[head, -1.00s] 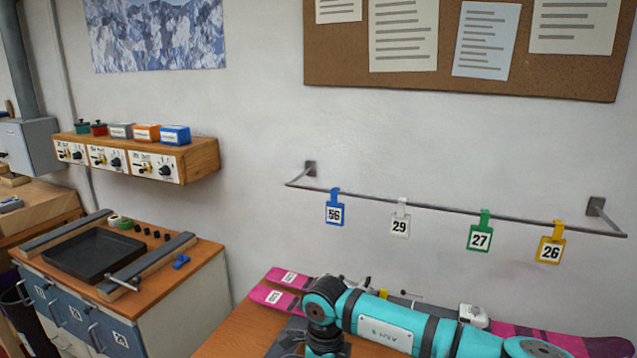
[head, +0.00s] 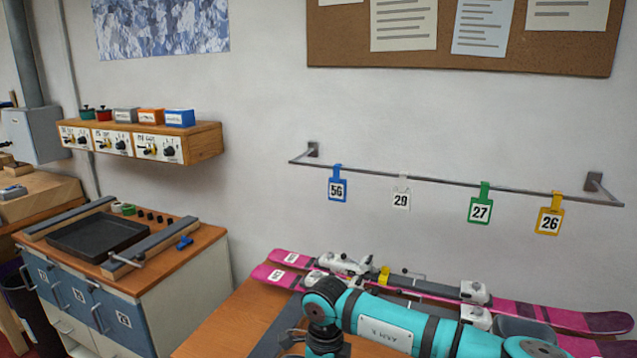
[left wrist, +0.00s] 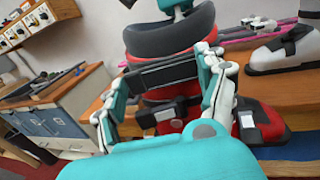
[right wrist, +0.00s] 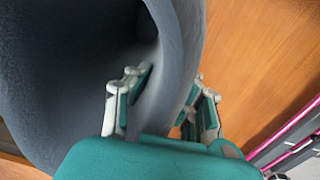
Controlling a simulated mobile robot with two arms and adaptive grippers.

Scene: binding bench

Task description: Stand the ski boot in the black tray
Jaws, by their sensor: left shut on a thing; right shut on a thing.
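The black tray (head: 72,252) lies on top of the wood-topped cabinet at left in the head view. A red and black ski boot (left wrist: 178,118) with a grey padded cuff fills the middle of the left wrist view. My left gripper (left wrist: 165,75) is shut on this boot, its fingers on either side of the upper shaft. In the right wrist view my right gripper (right wrist: 165,90) is shut on the rim of the boot's grey cuff (right wrist: 75,60). The boot's sole is hidden in that view. The head view does not show either gripper's fingertips or the held boot clearly.
Pink skis (head: 560,315) with bindings lie along the back of the wooden bench (head: 225,335). A white and grey boot (left wrist: 290,50) stands at right in the left wrist view. Clamp bars (head: 150,250) flank the tray. A rail with number tags (head: 480,203) hangs above the bench.

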